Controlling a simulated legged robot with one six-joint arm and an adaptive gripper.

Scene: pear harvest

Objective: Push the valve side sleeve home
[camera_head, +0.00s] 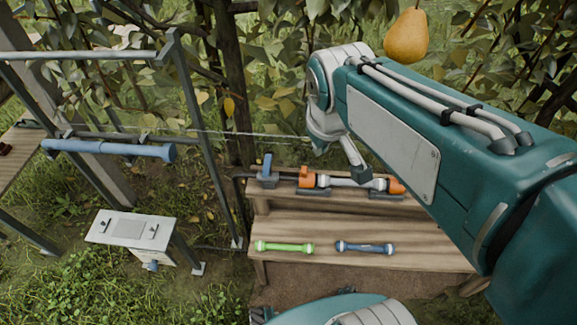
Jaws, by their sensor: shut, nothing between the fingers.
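A blue valve (267,172) with an upright blue handle sits at the left end of a pipe line on the wooden bench's upper shelf. An orange sleeve (307,178) is just right of the valve; I cannot tell whether there is a gap between them. A pale pipe piece (340,182) runs right from that sleeve. A second orange sleeve (396,186) is at its right end, partly beside my arm. My gripper (363,174) is shut and empty, pointing down over the pale pipe, right of the valve side sleeve. Whether it touches the pipe is unclear.
A green tube (285,247) and a blue tube (364,248) lie on the bench's lower shelf (325,230). A metal frame with a blue roller (110,149) and a white-topped box (130,229) stand left. A pear (406,36) hangs above my arm. Foliage is behind.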

